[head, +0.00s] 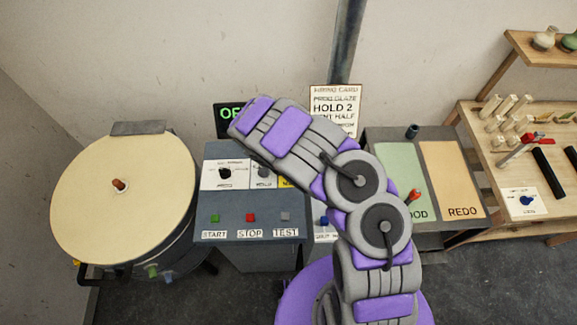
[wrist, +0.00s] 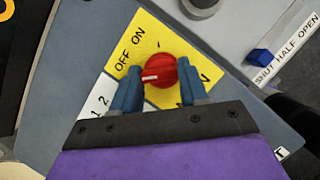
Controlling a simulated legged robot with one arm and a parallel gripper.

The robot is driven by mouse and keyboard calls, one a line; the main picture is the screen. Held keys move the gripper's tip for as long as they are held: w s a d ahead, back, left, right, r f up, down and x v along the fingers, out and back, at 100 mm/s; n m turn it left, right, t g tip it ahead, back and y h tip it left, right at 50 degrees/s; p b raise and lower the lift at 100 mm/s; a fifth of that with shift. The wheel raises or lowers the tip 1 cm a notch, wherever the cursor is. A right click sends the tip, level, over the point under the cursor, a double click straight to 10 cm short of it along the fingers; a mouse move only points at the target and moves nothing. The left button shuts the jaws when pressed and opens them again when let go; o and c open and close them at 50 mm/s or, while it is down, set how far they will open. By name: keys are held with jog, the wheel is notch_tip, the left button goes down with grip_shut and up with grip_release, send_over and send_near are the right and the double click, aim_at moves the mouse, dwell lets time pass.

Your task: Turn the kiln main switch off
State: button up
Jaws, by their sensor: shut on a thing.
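The kiln main switch is a round red knob (wrist: 163,70) with a white mark on its left side. It sits on a yellow plate (wrist: 190,48) printed OFF and ON; lower lettering is partly covered. My gripper (wrist: 159,67) has its blue fingers on either side of the knob and is shut on it. In the head view, my arm covers the knob and my gripper, and only a sliver of the yellow plate (head: 287,182) shows on the grey control panel (head: 210,241).
START, STOP and TEST buttons (head: 250,217) line the panel's front. A round kiln (head: 95,190) stands left. A table with a REDO mat (head: 452,175) is right. A blue lever (wrist: 262,55) sits near the plate.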

jog(key=shift+w+a, duration=0.1)
jog(key=o, duration=1.1)
jog(key=shift+c, duration=0.2)
jog(key=shift+r, duration=0.55)
jog(key=v, duration=1.6)
jog(key=shift+s+a, duration=0.2)
jog(key=shift+a, duration=0.15)
jog(key=shift+d, duration=0.1)
